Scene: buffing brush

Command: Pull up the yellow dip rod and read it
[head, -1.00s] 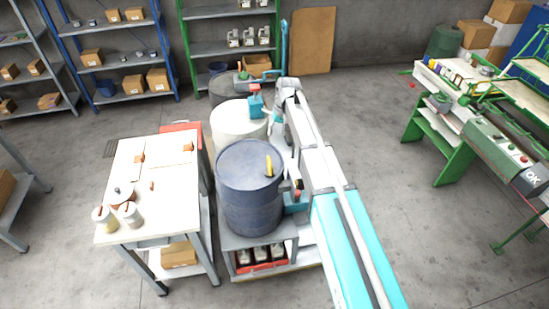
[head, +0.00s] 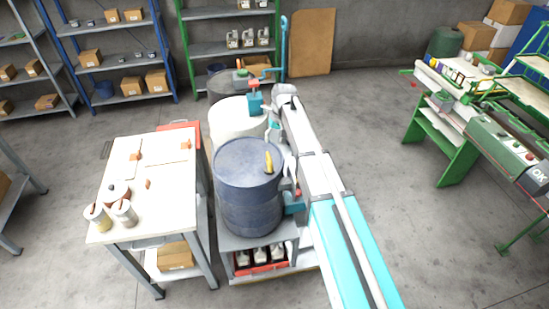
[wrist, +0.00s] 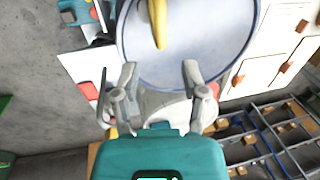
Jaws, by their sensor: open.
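The yellow dip rod (head: 269,162) stands up from the top of the blue drum (head: 249,205), near the right side of its lid. In the wrist view the rod (wrist: 158,22) shows at the top edge, over the drum's round lid (wrist: 205,45). My gripper (wrist: 160,76) has its two fingers spread with nothing between them. The rod is beyond the fingertips, roughly in line with the gap and apart from them. In the head view my arm reaches along the drum's right side; the fingers cannot be made out there. Any markings on the rod are not readable.
A white-topped table (head: 165,205) with pots (head: 124,212) stands close on the left. Open floor (head: 405,200) lies right of my arm.

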